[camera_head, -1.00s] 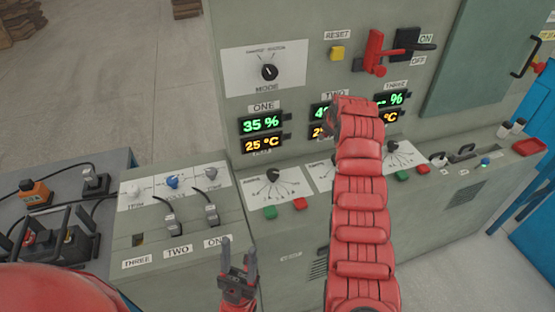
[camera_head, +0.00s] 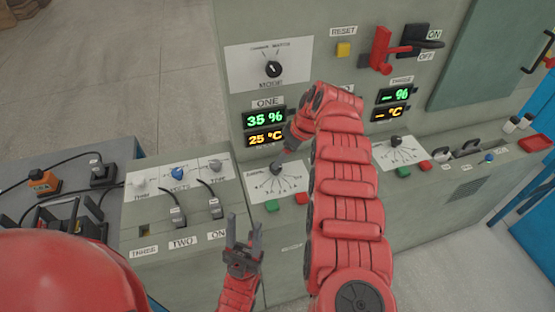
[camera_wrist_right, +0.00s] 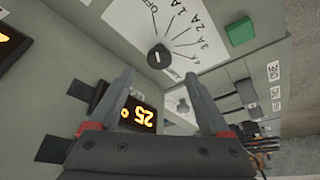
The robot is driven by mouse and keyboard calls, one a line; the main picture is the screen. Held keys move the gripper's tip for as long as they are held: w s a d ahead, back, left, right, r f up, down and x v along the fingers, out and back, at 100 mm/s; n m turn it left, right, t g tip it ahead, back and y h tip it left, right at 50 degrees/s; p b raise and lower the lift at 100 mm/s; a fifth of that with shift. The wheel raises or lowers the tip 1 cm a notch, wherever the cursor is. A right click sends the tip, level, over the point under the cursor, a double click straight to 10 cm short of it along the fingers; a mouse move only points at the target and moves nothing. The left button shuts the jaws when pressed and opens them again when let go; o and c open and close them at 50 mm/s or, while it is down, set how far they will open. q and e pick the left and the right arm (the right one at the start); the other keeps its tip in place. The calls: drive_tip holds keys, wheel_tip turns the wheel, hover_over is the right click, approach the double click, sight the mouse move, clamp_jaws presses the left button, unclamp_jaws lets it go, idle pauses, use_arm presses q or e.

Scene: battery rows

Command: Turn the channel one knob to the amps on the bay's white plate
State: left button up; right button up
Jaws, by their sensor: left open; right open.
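The channel one knob (camera_wrist_right: 158,56) is a dark round knob on a white dial plate marked OFF and amp values. In the head view its dial plate (camera_head: 270,189) sits below the ONE display; the right wrist hides part of that area. My right gripper (camera_wrist_right: 157,82) is open and empty, its fingers pointing at the knob, which appears just beyond and between the tips. Whether they touch is unclear. My left gripper (camera_head: 243,241) is open and empty in front of the cabinet. The left bay's white plate (camera_head: 207,182) carries white, blue and grey knobs; its print is too small to read.
The ONE display (camera_head: 265,121) reads 35 % and 25 °C. A green button (camera_head: 271,206) and a red button (camera_head: 301,198) lie below the dial. A red lever (camera_head: 383,48) sticks out above.

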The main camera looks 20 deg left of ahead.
drive_tip(key=x, duration=0.4)
drive_tip(key=shift+w, duration=0.15)
drive_tip(key=shift+b+x, duration=0.3)
drive_tip(key=shift+x, duration=0.7)
drive_tip(key=shift+c, duration=0.3)
